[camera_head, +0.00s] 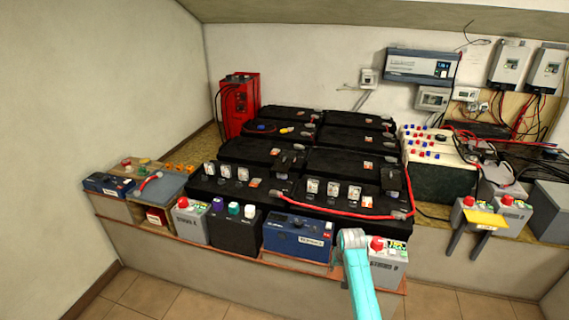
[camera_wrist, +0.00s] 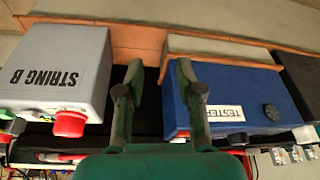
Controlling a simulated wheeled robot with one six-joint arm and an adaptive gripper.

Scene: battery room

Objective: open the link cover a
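Two small black covers sit on the black batteries, one at the left (camera_head: 289,158) and one at the right (camera_head: 391,180). Neither shows a readable label, so I cannot tell which is link cover a; both look closed. My gripper (camera_wrist: 158,75) is open and empty in the wrist view, its green fingers apart. It is over the gap between the grey STRING B box (camera_wrist: 60,72) and the blue TESTER box (camera_wrist: 228,100). In the head view my teal arm reaches the front ledge, and the gripper's fingers cannot be made out.
The grey STRING A box (camera_head: 190,222) and a black box with coloured knobs (camera_head: 234,228) line the front ledge. A red cable (camera_head: 345,212) runs along the right batteries. A red unit (camera_head: 238,103) stands at the back. The tiled floor (camera_head: 165,293) in front is clear.

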